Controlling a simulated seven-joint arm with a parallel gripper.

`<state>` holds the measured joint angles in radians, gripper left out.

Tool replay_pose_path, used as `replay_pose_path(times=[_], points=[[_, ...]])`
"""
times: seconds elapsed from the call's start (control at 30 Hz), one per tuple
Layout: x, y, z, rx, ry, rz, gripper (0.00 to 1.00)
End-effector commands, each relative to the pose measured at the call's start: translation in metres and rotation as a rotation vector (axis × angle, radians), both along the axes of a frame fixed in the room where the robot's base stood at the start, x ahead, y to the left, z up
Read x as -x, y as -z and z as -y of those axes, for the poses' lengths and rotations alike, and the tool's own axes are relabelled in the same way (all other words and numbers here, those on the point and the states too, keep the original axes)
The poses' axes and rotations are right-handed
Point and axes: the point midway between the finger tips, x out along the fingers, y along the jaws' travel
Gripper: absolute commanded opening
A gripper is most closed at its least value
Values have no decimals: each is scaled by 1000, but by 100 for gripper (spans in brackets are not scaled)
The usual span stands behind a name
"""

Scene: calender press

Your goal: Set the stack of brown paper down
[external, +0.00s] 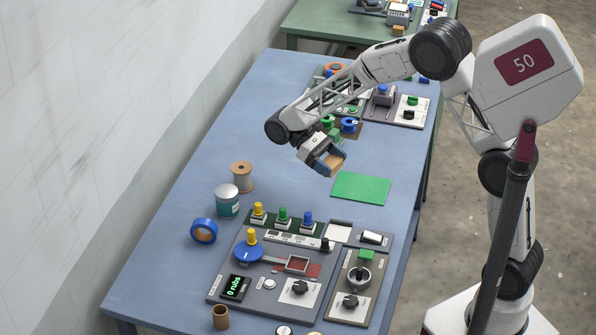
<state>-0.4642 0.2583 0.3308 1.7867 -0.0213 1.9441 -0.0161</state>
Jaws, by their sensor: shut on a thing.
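My gripper (328,164) hangs above the blue table, pointing down and to the right. It is shut on the stack of brown paper (333,160), a small tan-brown block between its blue-tipped fingers. The stack appears held above the table; its exact height is hard to tell. A flat green mat (362,188) lies on the table just to the lower right of my gripper, and nothing rests on it. Part of the stack is hidden by the fingers.
On the blue table (160,250), a grey control panel (235,268) with knobs and colored buttons stands in front. A brown spool (242,177), a can (227,202) and a blue tape roll (204,230) stand left. More devices (408,110) stand behind my gripper.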

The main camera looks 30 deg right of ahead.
Motion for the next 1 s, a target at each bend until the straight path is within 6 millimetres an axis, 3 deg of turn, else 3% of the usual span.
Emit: replay_pose_path(times=[0.57, 1.0], points=[[-18, -2, -72, 1, -707, 2, 57], [-30, -13, -154, 0, -1298, 0, 57]])
